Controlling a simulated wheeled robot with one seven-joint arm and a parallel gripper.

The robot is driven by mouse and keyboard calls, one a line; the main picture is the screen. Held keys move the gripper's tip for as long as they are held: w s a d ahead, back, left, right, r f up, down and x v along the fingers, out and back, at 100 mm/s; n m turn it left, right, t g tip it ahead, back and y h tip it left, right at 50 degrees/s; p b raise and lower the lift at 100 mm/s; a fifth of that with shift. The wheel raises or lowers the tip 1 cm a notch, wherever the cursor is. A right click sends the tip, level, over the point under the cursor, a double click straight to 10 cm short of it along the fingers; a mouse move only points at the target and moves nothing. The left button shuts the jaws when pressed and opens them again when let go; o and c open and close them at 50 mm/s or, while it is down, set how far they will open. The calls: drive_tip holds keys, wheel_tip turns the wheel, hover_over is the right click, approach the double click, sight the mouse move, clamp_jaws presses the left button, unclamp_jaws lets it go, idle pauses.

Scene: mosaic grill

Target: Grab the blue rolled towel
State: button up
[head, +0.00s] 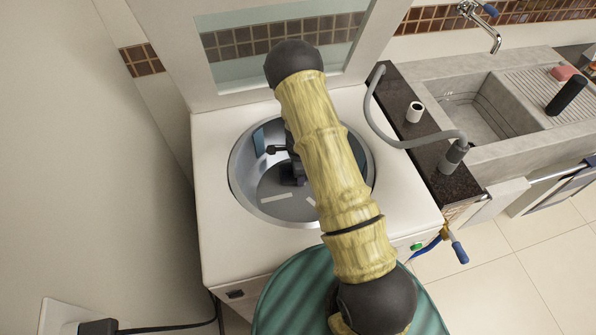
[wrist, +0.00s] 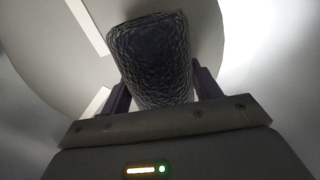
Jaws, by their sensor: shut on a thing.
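The rolled towel (wrist: 152,55) shows in the wrist view as a dark, rough-textured cylinder, its blue barely visible in the shade. My gripper (wrist: 161,80) has one finger on each side of the towel and is shut on it. In the head view my gripper (head: 293,172) is down inside the round metal drum of a white top-loading machine (head: 225,245). My arm hides part of the opening, and I cannot clearly make out the towel there.
The drum rim (head: 240,198) surrounds my gripper closely. The raised lid (head: 205,75) stands behind. To the right are a grey hose (head: 400,141), a small white cup (head: 415,112) on a dark counter, and a stone sink (head: 490,105). A wall is close on the left.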

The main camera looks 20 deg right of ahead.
wheel_tip(320, 180, up, 10)
idle(0.5)
idle(0.4)
